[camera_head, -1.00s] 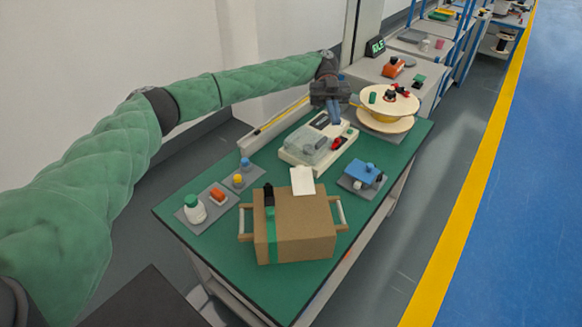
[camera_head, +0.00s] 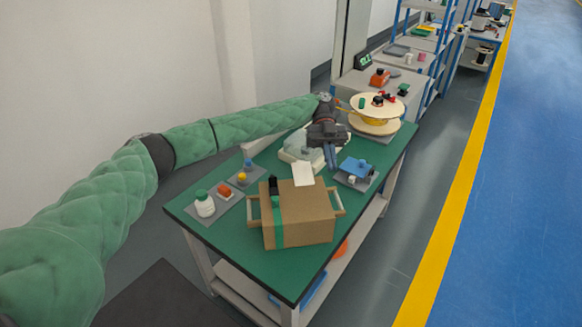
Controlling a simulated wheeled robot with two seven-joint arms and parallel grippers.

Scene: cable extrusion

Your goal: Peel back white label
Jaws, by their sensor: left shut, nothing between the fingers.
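The white label (camera_head: 303,173) stands up at the back edge of the brown cardboard box (camera_head: 305,220), tilted slightly. My left gripper (camera_head: 331,164) reaches in from the left and points down, just behind and to the right of the label. Its fingers are together with nothing between them, apart from the label as far as I can see. A green strip (camera_head: 277,233) runs down the box's front, with a black item (camera_head: 273,185) above it. My right gripper is not in view.
The box sits between tray handles on a green table (camera_head: 235,246). A white device (camera_head: 290,156) is partly hidden behind my left arm. A blue fixture (camera_head: 357,168) stands right, a wooden spool (camera_head: 368,104) behind. The front table strip is clear.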

